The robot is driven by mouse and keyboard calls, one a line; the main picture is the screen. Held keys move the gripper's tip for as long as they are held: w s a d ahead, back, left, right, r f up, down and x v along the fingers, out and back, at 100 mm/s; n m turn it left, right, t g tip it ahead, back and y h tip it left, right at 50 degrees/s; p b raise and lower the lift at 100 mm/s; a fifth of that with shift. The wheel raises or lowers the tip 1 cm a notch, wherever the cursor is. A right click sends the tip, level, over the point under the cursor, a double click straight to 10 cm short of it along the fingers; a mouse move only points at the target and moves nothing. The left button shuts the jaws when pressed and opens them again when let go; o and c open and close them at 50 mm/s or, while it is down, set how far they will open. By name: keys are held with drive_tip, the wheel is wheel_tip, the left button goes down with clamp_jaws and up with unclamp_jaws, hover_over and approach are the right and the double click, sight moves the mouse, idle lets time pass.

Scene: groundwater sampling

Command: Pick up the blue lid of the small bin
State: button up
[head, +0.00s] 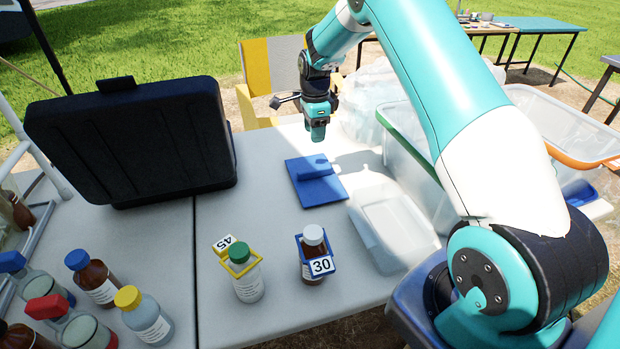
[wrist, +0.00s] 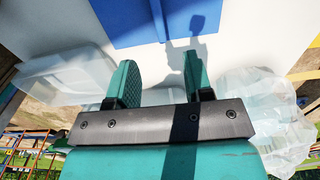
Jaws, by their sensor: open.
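The blue lid (head: 318,190) lies flat on the white table, with a raised blue bar handle on top. In the wrist view part of the blue lid (wrist: 118,18) shows at the top, beyond my fingertips. My gripper (head: 317,132) hangs above the table near the far edge of the lid, apart from it. In the wrist view the two teal fingers of my gripper (wrist: 160,72) are spread with nothing between them. A small clear bin (head: 395,228) stands open on the table to the right of the lid.
A blue-framed bottle tagged 30 (head: 312,252) and a green-capped bottle tagged 45 (head: 244,272) stand nearer. A black case (head: 130,140) is at left, with several bottles below it. A large clear bin with a green rim (head: 402,138) stands at right.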

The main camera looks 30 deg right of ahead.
drive_tip(key=p, duration=0.1)
approach(314, 169)
wheel_tip(314, 169, down, 5)
drive_tip(key=shift+w+f, duration=0.1)
drive_tip(key=shift+f, duration=0.05)
drive_tip(key=shift+s+f+p, duration=0.2)
drive_tip(key=shift+f+p, duration=0.85)
drive_tip(key=shift+f, duration=1.6)
clamp_jaws()
